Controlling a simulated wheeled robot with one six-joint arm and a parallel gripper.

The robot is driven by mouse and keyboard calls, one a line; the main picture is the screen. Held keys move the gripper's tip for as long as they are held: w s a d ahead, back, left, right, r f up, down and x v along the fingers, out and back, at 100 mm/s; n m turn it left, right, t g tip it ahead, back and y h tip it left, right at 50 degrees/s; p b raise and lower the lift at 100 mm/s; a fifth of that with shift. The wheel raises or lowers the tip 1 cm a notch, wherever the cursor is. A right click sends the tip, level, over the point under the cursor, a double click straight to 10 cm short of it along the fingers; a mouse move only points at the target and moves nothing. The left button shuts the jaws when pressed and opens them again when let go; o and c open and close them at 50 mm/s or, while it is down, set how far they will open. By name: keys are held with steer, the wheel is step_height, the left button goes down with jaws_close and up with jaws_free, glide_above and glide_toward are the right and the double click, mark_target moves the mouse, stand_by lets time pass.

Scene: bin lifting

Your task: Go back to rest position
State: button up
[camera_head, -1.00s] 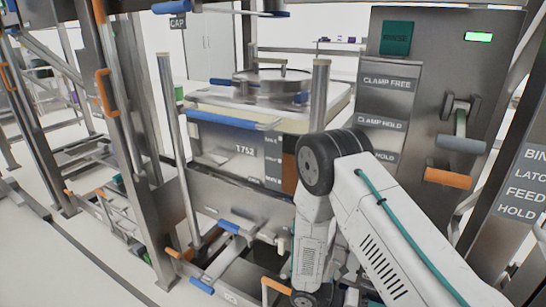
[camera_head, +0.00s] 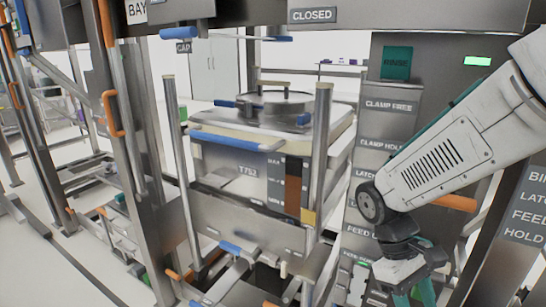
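My white arm comes in from the right edge and folds down at a dark joint. My gripper (camera_head: 422,290), with teal parts, hangs at the bottom right, to the right of the bin and apart from it. Its tips are small and partly cut by the lower edge, so its opening is unclear. I see nothing held in it. The steel bin (camera_head: 225,170), marked T752, sits upright in the lift frame between two posts, with its round lid (camera_head: 282,102) on top.
A panel with CLAMP FREE and CLAMP HOLD labels (camera_head: 388,105) stands behind my arm, with a lit green lamp (camera_head: 478,61). An orange handle (camera_head: 455,202) is partly behind the arm. Blue and orange levers (camera_head: 235,250) lie below the bin. Pale floor shows at left.

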steer(key=s+r+m+t+y, duration=0.3)
steer(key=s+r+m+t, duration=0.2)
steer(key=r, duration=0.7)
steer(key=shift+s+d+m+t, duration=0.35)
steer(key=shift+s+t, duration=0.65)
steer(key=shift+s, duration=0.5)
